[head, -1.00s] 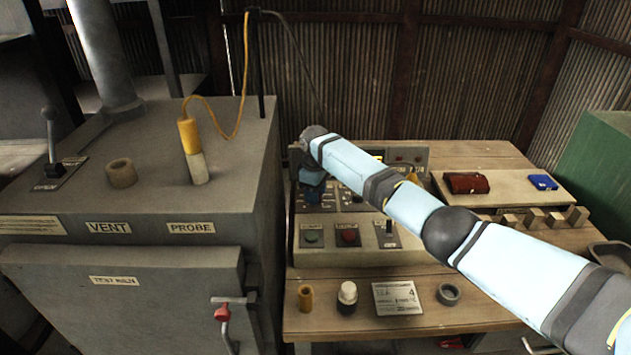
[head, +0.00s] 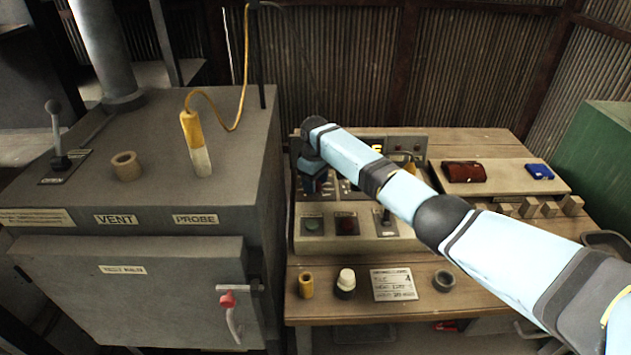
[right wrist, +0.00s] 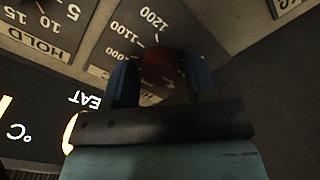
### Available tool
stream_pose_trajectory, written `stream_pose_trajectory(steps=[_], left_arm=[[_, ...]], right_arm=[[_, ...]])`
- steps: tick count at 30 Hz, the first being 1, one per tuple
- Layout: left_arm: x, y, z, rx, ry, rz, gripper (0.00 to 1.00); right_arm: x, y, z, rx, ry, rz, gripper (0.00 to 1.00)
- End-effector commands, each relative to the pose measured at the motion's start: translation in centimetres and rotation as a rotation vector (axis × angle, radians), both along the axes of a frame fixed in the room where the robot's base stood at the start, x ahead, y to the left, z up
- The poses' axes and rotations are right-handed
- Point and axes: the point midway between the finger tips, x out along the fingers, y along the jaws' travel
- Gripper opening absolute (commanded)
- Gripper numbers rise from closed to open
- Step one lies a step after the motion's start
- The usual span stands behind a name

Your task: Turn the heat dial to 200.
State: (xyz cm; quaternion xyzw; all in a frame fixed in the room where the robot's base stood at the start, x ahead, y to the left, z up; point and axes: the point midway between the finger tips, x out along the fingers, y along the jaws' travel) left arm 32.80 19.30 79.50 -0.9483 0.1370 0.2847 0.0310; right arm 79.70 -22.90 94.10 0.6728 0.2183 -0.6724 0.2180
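The heat dial's dark red knob (right wrist: 162,70) shows in the right wrist view, with 1000, 1100 and 1200 printed on the scale beside it. The rest of the scale and the knob's pointer are hidden. In the head view my right gripper (head: 313,182) reaches down onto the left part of the control panel (head: 350,243) and covers the dial. My left gripper is not in view.
A second dial scale marked HOLD (right wrist: 35,43) and a dark display (right wrist: 30,125) lie close beside the heat dial. The panel front has a green button (head: 312,224), a red button (head: 346,224) and a small lever (head: 386,220). A grey kiln (head: 130,225) stands left.

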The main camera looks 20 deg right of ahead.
Motion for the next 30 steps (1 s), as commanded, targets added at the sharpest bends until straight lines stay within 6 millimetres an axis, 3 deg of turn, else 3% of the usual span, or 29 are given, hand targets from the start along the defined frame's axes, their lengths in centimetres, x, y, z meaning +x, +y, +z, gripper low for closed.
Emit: stream_pose_trajectory(steps=[10, 14, 30], left_arm=[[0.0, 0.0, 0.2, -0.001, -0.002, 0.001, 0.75], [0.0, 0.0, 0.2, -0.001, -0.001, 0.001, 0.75], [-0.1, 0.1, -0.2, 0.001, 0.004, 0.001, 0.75]], right_arm=[[0.0, 0.0, 0.2, 0.0, 0.0, 0.001, 0.63], [0.1, 0.0, 1.4, 0.0, -0.001, 0.001, 0.63], [0.0, 0.0, 12.2, 0.0, -0.001, 0.001, 0.63]])
